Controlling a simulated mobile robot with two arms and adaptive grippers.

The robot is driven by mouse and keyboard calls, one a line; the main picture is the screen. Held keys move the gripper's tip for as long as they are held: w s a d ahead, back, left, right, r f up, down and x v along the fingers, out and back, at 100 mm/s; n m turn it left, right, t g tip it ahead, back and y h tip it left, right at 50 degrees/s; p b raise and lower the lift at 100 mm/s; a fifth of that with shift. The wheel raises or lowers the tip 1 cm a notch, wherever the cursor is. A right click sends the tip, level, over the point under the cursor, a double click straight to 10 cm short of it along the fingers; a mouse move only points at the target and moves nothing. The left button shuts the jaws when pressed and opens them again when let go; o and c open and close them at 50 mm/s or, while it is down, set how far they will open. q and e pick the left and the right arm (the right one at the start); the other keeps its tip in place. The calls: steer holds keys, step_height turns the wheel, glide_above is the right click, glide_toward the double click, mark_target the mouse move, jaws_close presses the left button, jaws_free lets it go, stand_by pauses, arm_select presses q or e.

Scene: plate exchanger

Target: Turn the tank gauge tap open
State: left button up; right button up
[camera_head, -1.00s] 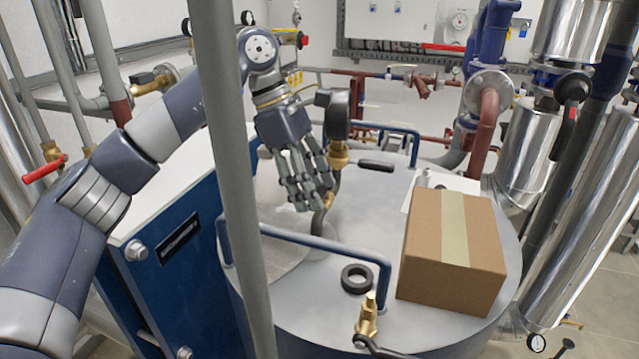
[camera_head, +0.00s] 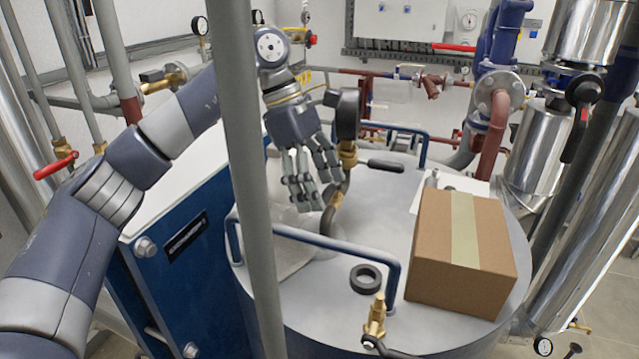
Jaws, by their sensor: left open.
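The round tank (camera_head: 440,335) has a grey lid. A dark gauge (camera_head: 346,113) stands on a curved pipe above the lid, with a brass tap body (camera_head: 348,153) below it. A black handle (camera_head: 385,165) shows just right of the brass; I cannot tell whether it joins the tap. My left gripper (camera_head: 315,188) is open, fingers pointing down, just left of the brass and in front of part of the pipe. Nothing shows between its fingers, and I cannot tell if it touches the pipe. My right gripper is not in view.
A cardboard box (camera_head: 435,250) and a black ring (camera_head: 366,279) sit on the lid. A blue rail (camera_head: 320,217) crosses in front of my left gripper. A brass valve (camera_head: 376,316) is at the front. A grey vertical pole (camera_head: 245,180) stands closest.

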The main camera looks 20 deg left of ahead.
arm_select(q)
steer(key=v, duration=1.2)
steer(key=shift+a, duration=0.1)
